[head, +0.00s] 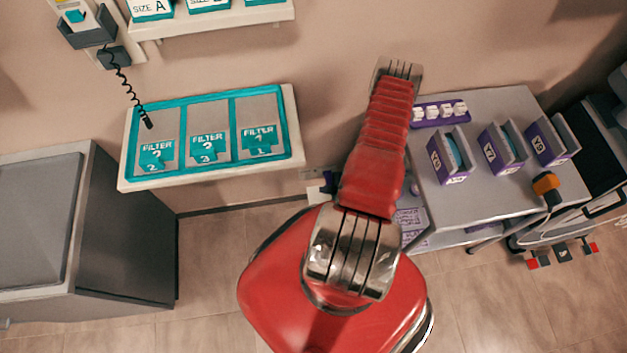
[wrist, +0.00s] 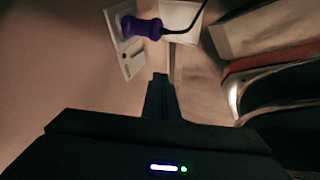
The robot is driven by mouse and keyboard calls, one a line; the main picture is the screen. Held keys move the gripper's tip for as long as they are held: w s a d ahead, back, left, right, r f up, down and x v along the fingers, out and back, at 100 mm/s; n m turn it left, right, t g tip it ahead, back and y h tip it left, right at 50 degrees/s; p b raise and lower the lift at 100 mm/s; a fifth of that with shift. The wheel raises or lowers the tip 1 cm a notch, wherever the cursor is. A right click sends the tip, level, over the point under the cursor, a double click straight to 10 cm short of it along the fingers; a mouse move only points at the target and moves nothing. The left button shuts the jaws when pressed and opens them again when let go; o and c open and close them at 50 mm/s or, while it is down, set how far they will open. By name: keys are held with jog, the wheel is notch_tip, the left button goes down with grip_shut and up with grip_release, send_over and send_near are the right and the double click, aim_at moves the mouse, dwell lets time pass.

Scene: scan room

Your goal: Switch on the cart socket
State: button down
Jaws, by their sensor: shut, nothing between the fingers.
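In the wrist view a white wall socket plate (wrist: 131,58) shows above and left of my gripper (wrist: 160,82). A purple plug (wrist: 143,27) with a black cable covers its upper part. The plate's lower part has a small pale raised piece and dark marks; I cannot tell the switch position. A second white plate (wrist: 181,17) is on the right, behind the cable. My gripper is shut and empty, its dark tips below the plates and apparently apart from them. In the head view my red arm reaches toward the wall and the gripper is hidden.
In the head view a grey cart (head: 490,105) with purple bins (head: 498,148) stands right of my arm. A teal-edged filter shelf (head: 290,127) is on the wall to the left. A grey cabinet (head: 125,225) stands at far left. Tiled floor (head: 215,250) between is clear.

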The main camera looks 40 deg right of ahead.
aim_at(308, 176)
jog(key=shift+w+f, duration=0.1)
jog(key=w+d+f, duration=0.1)
jog(key=w+f, duration=0.7)
jog(key=shift+w+d+f, duration=0.2)
jog(key=shift+w+d, duration=0.2)
dwell(0.4)
jog(key=shift+w+f, duration=0.1)
jog(key=shift+w+d, duration=0.1)
jog(key=shift+d, duration=0.05)
dwell(0.4)
